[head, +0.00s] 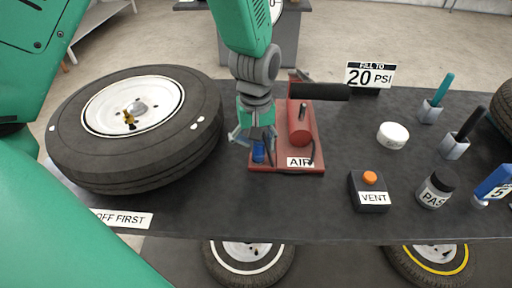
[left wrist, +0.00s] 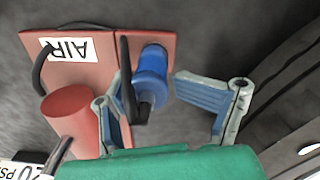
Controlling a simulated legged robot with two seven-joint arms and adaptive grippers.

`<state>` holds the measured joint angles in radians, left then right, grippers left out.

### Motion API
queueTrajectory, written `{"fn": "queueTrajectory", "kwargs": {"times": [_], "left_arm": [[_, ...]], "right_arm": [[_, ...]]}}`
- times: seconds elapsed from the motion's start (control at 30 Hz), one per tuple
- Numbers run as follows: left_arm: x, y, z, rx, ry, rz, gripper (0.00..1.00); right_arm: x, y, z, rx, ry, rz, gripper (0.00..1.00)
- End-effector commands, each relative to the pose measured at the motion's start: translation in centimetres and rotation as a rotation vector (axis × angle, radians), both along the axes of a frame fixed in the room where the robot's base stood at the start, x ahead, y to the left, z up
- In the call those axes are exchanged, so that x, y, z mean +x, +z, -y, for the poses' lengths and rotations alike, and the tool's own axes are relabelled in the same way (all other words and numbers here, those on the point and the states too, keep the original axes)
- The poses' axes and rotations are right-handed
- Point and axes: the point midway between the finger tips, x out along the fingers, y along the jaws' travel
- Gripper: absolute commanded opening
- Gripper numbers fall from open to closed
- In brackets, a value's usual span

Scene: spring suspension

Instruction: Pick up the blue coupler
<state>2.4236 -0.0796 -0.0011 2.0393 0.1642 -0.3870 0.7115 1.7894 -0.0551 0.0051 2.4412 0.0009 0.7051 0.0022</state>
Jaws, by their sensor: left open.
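The blue coupler (head: 258,153) sits at the front left corner of the red AIR base (head: 285,171), with a dark hose by it. My left gripper (head: 254,140) points down right over the coupler and partly hides it. In the left wrist view the coupler (left wrist: 151,70) stands on the red base (left wrist: 88,45), between the spread fingers of the left gripper (left wrist: 146,88). The gripper is open, and a gap shows between the coupler and the right-hand finger. I cannot tell whether the left-hand finger touches the hose. My right gripper is not in view.
A large tire (head: 135,165) lies close left of the gripper. A red cylinder (head: 300,128) and black handle (head: 318,92) stand just right. The VENT box (head: 370,192), white lid (head: 393,135) and PAS jar (head: 436,190) are farther right. Bare table lies in front of the base.

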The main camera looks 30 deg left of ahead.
Motion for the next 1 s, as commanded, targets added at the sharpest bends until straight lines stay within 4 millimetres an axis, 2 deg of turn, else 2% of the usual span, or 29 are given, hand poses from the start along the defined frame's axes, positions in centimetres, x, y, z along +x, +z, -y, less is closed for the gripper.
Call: {"fn": "queueTrajectory", "kwargs": {"times": [0.03,0.13,0.43,0.47,0.5,0.6,1.0], "left_arm": [[-0.2,-0.9,0.2,0.001,-0.002,-0.003,0.51],[-0.2,-1.9,0.3,0.004,-0.002,-0.001,0.51],[-0.2,-2.3,0.2,0.002,-0.001,0.003,0.51],[-0.2,-2.3,0.2,0.001,-0.001,0.003,0.44],[-0.2,-2.3,0.2,0.001,-0.001,0.003,0.30],[-0.1,-2.3,0.1,-0.001,-0.001,0.004,0.00],[0.3,-2.1,0.0,0.003,0.001,0.010,0.00]], "right_arm": [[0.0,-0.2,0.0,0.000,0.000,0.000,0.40],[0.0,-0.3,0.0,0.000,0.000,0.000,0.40],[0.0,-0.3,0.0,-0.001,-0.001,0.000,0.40],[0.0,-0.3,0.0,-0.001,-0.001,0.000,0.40],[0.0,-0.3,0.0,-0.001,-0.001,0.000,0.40],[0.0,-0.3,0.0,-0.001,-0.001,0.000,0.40],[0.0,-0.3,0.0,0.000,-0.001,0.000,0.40]]}}
